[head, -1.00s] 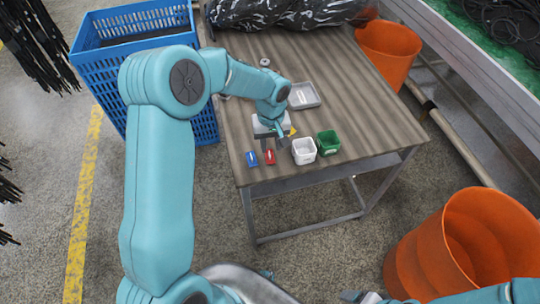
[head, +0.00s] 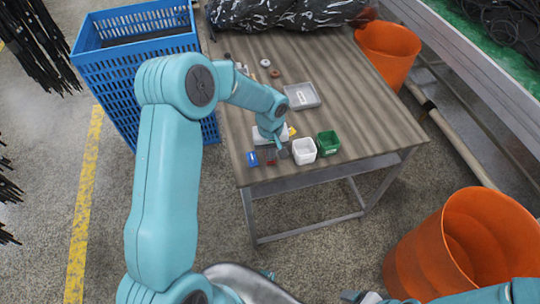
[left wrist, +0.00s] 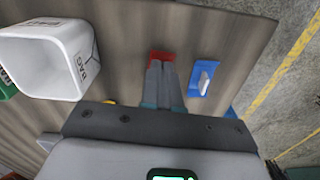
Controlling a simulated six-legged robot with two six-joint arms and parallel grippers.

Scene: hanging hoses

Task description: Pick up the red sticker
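The red sticker (head: 270,160) lies near the table's front edge, mostly hidden by my left gripper (head: 277,155) in the head view. In the left wrist view, its red end (left wrist: 162,56) shows at the tips of my left fingers (left wrist: 163,68). The fingers are close together and look shut on its middle, which they hide. The blue sticker (head: 252,158) lies just left of it; the left wrist view shows its white raised tab (left wrist: 204,80). My right gripper (head: 352,296) shows only in part at the bottom edge; its fingers are unclear.
A white bin (head: 304,151) stands close right of my left gripper, with a green bin (head: 328,143) beyond it. A grey tray (head: 303,96) and small round parts lie farther back. A blue crate (head: 150,75) is left of the table (head: 350,110); an orange bucket (head: 450,245) is right.

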